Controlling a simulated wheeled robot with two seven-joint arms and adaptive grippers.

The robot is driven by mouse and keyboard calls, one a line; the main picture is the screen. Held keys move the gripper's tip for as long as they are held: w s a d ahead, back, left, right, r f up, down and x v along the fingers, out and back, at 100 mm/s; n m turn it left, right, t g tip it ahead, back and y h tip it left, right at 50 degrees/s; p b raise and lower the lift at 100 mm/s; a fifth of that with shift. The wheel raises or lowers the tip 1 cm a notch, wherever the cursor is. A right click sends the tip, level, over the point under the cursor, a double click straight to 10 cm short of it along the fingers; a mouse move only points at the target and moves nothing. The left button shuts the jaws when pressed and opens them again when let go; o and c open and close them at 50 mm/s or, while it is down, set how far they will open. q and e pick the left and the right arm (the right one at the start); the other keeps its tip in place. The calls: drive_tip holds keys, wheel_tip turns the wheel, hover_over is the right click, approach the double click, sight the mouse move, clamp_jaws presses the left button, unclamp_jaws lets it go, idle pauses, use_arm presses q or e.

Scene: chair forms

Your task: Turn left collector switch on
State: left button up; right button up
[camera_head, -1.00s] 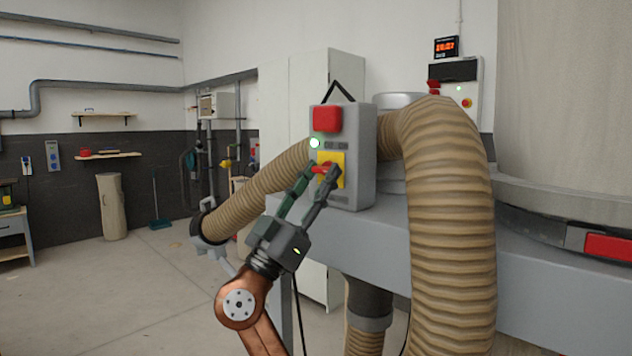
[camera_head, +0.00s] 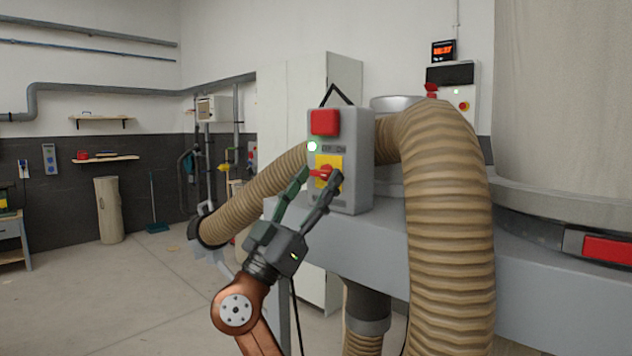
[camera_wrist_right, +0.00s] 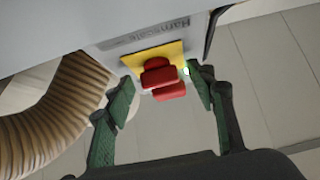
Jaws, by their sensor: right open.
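The collector switch is a red knob (camera_head: 322,173) on a yellow plate (camera_head: 331,161), on the front of a grey control box (camera_head: 359,158). A red button (camera_head: 324,122) and a lit green-white lamp (camera_head: 312,146) are above it. My right gripper (camera_head: 318,178) is open in front of the knob, with its fingertips on either side. The right wrist view shows the red knob (camera_wrist_right: 160,78) between the two green-padded fingers (camera_wrist_right: 160,92), with gaps on both sides. My left gripper is not in view.
A ribbed beige hose (camera_head: 440,180) curves close to the right of the box. A grey machine body (camera_head: 540,300) extends right, below a large pale bag (camera_head: 555,90). Open floor (camera_head: 110,300) lies to the left.

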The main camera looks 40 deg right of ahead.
drive_tip(key=v, duration=1.2)
drive_tip(key=shift+w, duration=0.1)
